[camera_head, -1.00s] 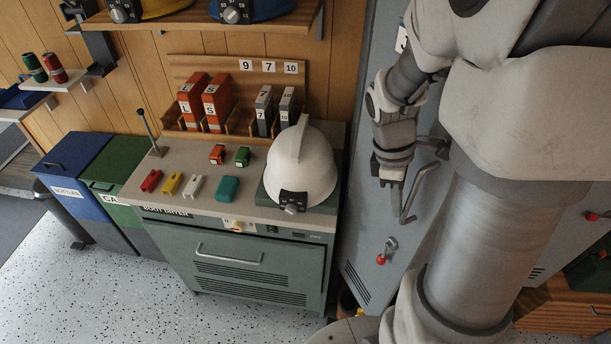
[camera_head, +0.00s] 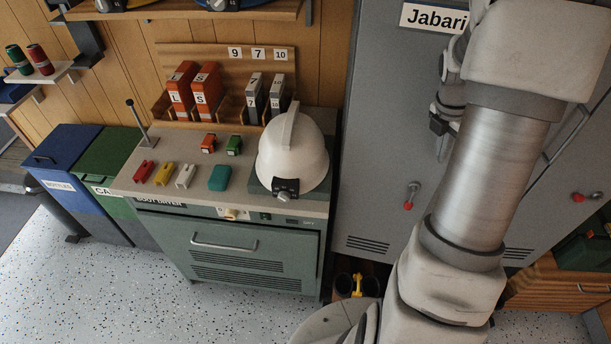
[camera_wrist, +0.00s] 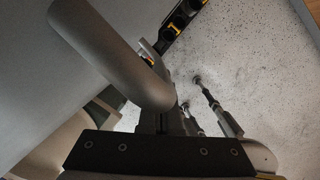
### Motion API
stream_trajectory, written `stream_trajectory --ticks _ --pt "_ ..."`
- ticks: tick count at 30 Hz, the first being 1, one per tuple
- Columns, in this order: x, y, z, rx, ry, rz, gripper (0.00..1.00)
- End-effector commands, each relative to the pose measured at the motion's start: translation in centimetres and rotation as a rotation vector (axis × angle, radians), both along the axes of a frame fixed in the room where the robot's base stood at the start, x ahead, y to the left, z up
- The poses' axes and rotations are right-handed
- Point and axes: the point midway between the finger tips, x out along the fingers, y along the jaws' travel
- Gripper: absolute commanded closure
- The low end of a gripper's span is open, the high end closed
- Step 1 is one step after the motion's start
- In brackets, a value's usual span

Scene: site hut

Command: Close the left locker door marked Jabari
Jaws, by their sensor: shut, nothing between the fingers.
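The left locker door (camera_head: 385,120), grey with a white Jabari label (camera_head: 433,17), stands upright and looks nearly in line with the locker front. Its right edge is hidden behind my arm, so I cannot tell whether it is fully flush. A red-tipped latch lever (camera_head: 410,196) sits low on it. My gripper (camera_head: 441,125) is in front of the door near its handle, partly covered by my arm. In the wrist view, a thick grey bent handle bar (camera_wrist: 115,50) passes close beside my fingers (camera_wrist: 165,122). The fingers are shut with nothing between them.
The boot dryer (camera_head: 237,255) with a white helmet (camera_head: 293,160) on top stands just left of the locker. Black and yellow boots (camera_head: 355,285) are on the floor below the door. Another locker door (camera_head: 560,150) with a red-tipped lever is at right. Speckled floor lies open front left.

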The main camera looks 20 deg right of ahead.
Motion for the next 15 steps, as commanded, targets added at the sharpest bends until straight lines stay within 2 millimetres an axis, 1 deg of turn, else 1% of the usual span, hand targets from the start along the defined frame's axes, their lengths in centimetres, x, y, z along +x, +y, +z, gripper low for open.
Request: stream_trajectory --ticks 1,6,15 --pt "0.5 -0.5 0.1 0.000 0.000 0.017 1.00" --pt "1.7 -1.5 0.0 0.000 0.001 0.013 1.00" --pt "2.6 -2.1 0.0 0.000 0.000 0.012 1.00"
